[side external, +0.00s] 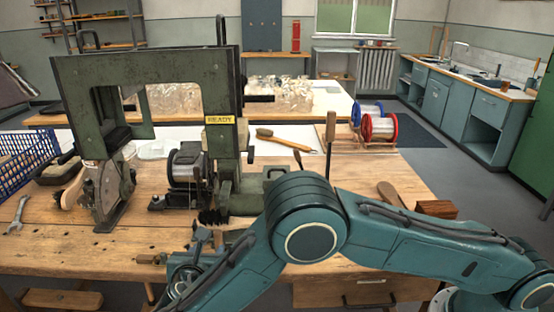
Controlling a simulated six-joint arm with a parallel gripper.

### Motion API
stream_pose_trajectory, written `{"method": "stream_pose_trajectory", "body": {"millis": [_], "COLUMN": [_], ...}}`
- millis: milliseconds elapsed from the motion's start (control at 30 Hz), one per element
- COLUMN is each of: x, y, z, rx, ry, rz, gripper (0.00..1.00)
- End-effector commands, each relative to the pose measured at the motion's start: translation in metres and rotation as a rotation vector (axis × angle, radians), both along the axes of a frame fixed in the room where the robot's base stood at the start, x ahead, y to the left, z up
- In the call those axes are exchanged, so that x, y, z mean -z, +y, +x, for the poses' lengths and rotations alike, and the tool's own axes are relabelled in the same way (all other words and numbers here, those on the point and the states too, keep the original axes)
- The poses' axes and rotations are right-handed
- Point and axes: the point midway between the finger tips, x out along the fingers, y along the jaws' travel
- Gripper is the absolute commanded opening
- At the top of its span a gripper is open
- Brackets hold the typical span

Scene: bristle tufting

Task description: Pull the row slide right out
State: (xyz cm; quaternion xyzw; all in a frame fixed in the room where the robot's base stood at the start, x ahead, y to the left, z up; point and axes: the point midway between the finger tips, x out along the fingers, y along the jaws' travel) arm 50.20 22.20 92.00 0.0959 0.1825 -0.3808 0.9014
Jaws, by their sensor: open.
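The green tufting machine (150,66) stands on the wooden bench, with a yellow READY label (219,120) on its right column. A dark bristle brush head (213,216) sits low at the foot of that column. A small wooden knob (148,259) shows at the bench's front edge; I cannot tell whether it belongs to the row slide. I cannot pick out the row slide for sure. My gripper (202,238) is low in front of the machine, near the brush head, partly hidden by my wrist and forearm. It is open, and I see nothing held.
A wire spool (186,165) stands between the machine's columns. A blue basket (26,160) and a wrench (17,215) lie at left. A wooden-handled brush (284,141), red and blue spools (379,128) and a wooden block (436,209) are at right.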

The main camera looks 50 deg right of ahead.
Motion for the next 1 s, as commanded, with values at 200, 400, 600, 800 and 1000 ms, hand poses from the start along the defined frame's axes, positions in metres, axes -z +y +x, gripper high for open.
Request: {"method": "stream_pose_trajectory", "body": {"millis": [200, 400, 600, 800, 1000], "x": [0.006, 0.007, 0.011, 0.021, 0.032], "y": [0.005, 0.003, -0.005, -0.021, -0.041], "z": [-0.002, 0.000, 0.008, 0.023, 0.043], "rx": [-0.023, -0.022, -0.020, -0.018, -0.020], "ry": [0.011, 0.010, 0.009, 0.011, 0.010], "rz": [-0.043, -0.041, -0.040, -0.040, -0.038], "gripper": [0.42, 0.42, 0.42, 0.42, 0.42]}}
